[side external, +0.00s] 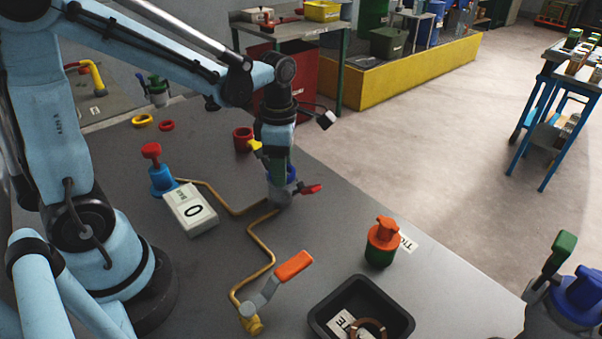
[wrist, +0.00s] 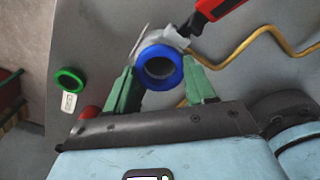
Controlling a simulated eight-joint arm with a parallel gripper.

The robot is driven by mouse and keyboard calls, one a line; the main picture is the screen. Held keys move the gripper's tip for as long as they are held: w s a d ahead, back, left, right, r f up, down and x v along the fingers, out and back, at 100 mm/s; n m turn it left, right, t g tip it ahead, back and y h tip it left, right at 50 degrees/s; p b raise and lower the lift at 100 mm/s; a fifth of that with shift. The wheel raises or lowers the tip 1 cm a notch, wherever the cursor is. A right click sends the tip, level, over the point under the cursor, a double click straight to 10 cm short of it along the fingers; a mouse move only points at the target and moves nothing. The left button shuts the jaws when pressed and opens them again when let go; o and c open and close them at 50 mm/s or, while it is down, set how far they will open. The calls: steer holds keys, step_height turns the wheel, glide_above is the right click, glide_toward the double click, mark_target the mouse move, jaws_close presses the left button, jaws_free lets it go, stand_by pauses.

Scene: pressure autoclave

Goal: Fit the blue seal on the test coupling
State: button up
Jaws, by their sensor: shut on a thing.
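The blue seal (wrist: 160,67) is a thick ring between the green fingers of my gripper (wrist: 161,88) in the wrist view. My gripper is shut on it. The grey test coupling (wrist: 178,38), with a red lever (wrist: 215,10), is directly behind the ring. The ring's opening lines up roughly with the coupling; I cannot tell whether the seal is seated or only held against it. In the side view my gripper (side external: 279,172) points down over the coupling (side external: 281,197), and its red lever (side external: 312,188) sticks out to the right. The fingers mostly hide the seal there.
A brass pipe (side external: 262,240) runs to an orange-handled valve (side external: 293,266). A gauge box (side external: 190,208), a red-knobbed valve (side external: 153,168), an orange-topped green fitting (side external: 382,243) and a black tray (side external: 322,318) stand around. Yellow (side external: 142,120) and red (side external: 166,125) rings lie at the back left.

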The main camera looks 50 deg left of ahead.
steer(key=o, duration=1.1)
step_height(320, 180, up, 12)
stand_by(0.5)
